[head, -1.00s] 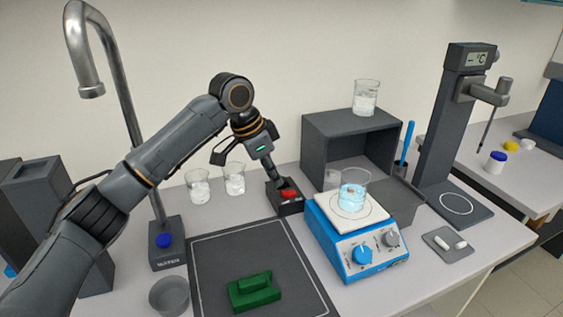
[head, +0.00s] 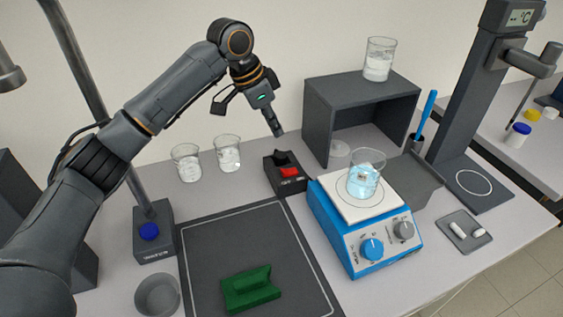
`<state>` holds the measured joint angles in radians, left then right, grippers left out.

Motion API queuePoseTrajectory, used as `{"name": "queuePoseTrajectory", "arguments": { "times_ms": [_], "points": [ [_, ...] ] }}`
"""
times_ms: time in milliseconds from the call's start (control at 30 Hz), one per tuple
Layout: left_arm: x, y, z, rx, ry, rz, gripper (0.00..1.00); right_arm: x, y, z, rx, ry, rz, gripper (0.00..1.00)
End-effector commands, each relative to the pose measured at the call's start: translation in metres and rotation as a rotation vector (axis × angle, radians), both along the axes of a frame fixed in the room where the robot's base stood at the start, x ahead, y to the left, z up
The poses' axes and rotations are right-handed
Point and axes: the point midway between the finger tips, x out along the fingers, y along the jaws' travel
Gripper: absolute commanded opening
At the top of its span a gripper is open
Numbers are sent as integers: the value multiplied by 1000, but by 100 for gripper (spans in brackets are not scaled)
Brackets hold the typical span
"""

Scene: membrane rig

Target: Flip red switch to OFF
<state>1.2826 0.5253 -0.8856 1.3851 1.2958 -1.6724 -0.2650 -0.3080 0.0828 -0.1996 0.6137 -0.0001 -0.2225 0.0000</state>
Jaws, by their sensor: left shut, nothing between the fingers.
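The red switch (head: 289,172) is a red rocker on a small black box (head: 275,182) in the middle of the bench, left of the blue hotplate. Small white lettering shows on the front of the box, too small to read with certainty. My left gripper (head: 279,132) is shut and empty, pointing down just above the back of the switch box, apart from the red rocker. My right gripper is not in view.
A blue hotplate (head: 372,248) carries a beaker of blue liquid (head: 365,176). A grey open-fronted box (head: 318,128) stands behind with a beaker (head: 379,60) on top. Two beakers (head: 187,164) stand left. A dark mat (head: 205,262) holds a green block (head: 250,288).

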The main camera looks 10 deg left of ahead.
Motion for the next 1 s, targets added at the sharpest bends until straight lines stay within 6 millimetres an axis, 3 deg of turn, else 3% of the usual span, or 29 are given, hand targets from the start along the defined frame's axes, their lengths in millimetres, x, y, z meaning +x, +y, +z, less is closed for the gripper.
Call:
{"name": "queuePoseTrajectory", "arguments": {
  "times_ms": [200, 467, 600, 1000],
  "points": [
    [7, -12, -36, 1, 6, -1, 0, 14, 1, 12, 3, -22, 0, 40],
    [18, -28, -87, 2, 4, 0, 0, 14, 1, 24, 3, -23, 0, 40],
    [12, -18, -106, 3, 2, 0, 0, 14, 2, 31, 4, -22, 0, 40],
    [9, -14, -122, 0, 0, -1, 0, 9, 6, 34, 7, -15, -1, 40]
  ]
}}
